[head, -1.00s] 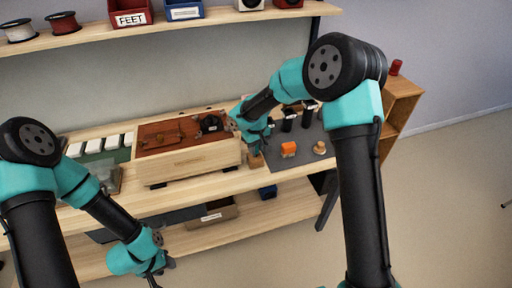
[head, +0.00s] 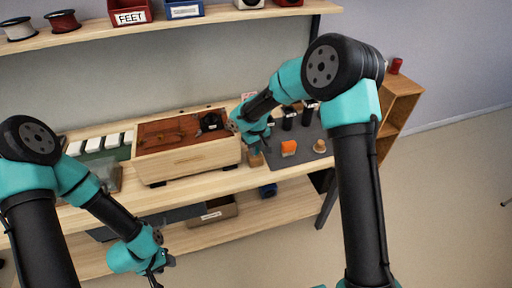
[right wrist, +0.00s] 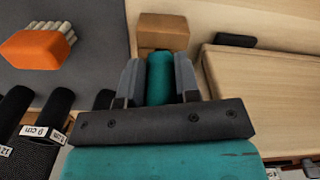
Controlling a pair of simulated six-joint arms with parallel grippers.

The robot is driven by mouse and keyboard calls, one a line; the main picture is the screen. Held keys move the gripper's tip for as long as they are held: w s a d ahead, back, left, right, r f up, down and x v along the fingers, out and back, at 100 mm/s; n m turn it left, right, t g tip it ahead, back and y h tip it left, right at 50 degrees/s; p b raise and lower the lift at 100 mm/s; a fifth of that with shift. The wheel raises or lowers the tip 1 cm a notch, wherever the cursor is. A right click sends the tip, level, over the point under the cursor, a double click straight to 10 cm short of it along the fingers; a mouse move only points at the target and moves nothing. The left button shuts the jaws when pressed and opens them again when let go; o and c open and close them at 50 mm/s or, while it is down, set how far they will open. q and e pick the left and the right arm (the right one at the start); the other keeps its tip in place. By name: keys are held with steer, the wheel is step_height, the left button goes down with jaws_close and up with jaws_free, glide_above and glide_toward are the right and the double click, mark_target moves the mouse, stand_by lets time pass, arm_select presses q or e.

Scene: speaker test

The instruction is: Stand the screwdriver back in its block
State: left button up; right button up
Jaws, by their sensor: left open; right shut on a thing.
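My right gripper (right wrist: 158,82) is shut on a teal cylinder, the screwdriver's handle (right wrist: 160,75). The handle's far end overlaps the near side of the wooden block (right wrist: 163,33) in the right wrist view. The shaft is hidden, so I cannot tell whether it is in the block. In the head view the right gripper (head: 259,147) is just above the small block (head: 255,160) at the workbench's front edge, right of the wooden speaker box (head: 188,162). My left gripper (head: 156,271) is open and empty, low in front of the bench.
A grey mat (head: 302,159) beside the block carries an orange piece (head: 288,147), a round wooden knob (head: 319,146) and several labelled black cylinders (right wrist: 45,118). A green mat with white pieces (head: 94,144) lies at left. Shelves run above and below the bench.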

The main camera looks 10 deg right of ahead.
steer(key=shift+f, duration=0.25)
steer(key=o, duration=1.1)
steer(key=shift+r, duration=0.1)
step_height(320, 180, up, 17)
steer(key=shift+r, duration=0.1)
stand_by(0.3)
